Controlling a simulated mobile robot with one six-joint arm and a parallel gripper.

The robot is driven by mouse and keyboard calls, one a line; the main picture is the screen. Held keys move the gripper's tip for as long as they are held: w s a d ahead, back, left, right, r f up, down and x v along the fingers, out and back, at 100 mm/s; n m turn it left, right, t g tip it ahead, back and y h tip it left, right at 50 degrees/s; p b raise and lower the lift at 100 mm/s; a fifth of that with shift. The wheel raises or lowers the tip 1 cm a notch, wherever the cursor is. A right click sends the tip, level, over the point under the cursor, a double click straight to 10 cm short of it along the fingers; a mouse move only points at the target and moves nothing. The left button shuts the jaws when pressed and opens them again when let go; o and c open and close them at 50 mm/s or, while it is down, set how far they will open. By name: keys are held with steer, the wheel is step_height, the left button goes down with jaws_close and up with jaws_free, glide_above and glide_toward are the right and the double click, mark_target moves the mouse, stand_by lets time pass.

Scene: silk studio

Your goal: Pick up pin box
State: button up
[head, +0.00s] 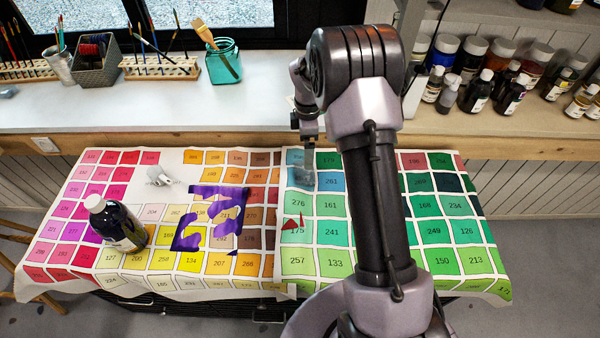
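My gripper (308,136) points down over the middle of the cloth-covered table, and its fingertips are too small to read clearly. A small, clear greyish object (303,180), possibly the pin box, shows just below it over the blue squares. I cannot tell whether the two touch. Another small clear and silvery object (160,177) lies on the cloth at the left, well apart from my gripper; I cannot tell what it is. My arm hides part of the table to the right.
The numbered colour-chart cloth (330,268) covers the table. A dark bottle (118,225) stands at its left, beside a purple cut piece (213,212). Small red scraps (293,222) lie near the middle. Behind are a teal jar (223,62) and shelved paint bottles (478,92).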

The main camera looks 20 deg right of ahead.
mark_target(305, 174)
step_height(305, 174, down, 7)
steer(key=shift+r+b, duration=0.1)
steer(key=shift+b, duration=0.9)
step_height(305, 174, down, 5)
steer(key=b, duration=0.3)
steer(key=shift+s, duration=0.1)
